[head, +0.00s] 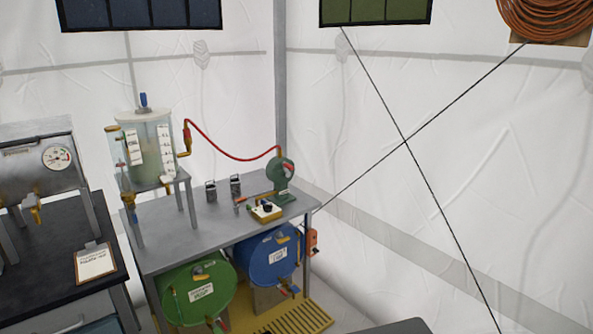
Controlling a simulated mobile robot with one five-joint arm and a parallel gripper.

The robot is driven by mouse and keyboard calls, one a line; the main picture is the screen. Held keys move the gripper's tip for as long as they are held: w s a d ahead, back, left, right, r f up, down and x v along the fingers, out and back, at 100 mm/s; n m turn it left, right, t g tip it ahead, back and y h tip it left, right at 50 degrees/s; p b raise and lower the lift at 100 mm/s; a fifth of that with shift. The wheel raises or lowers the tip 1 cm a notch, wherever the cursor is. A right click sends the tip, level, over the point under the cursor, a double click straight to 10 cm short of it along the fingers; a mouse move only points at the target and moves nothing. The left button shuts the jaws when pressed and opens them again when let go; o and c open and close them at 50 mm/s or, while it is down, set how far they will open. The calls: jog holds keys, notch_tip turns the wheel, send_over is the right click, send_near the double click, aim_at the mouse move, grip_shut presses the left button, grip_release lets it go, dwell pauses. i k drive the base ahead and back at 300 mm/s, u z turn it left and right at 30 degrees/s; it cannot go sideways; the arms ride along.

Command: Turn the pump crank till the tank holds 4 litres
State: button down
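The tank (157,121) is a clear upright cylinder with a pale lid and a blue knob, on a grey stand on the bench at left. White label strips run down its front. Something green shows inside, but I cannot read the level. The green pump (282,182) stands at the bench's right end. A thin arm with a reddish grip (237,205), which looks like the crank, reaches left from its side. A red hose (230,146) joins tank and pump. My gripper is not in view.
The grey bench (180,232) also holds a yellow box (266,212) by the pump and two small dark items. A green drum (196,297) and a blue drum (267,262) lie underneath. A dark counter (40,283) with a clipboard (96,263) stands left.

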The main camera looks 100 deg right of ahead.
aim_at(287, 166)
jog(key=k, duration=1.65)
jog(key=z, duration=1.05)
jog(key=i, duration=0.3)
jog(key=z, duration=0.05)
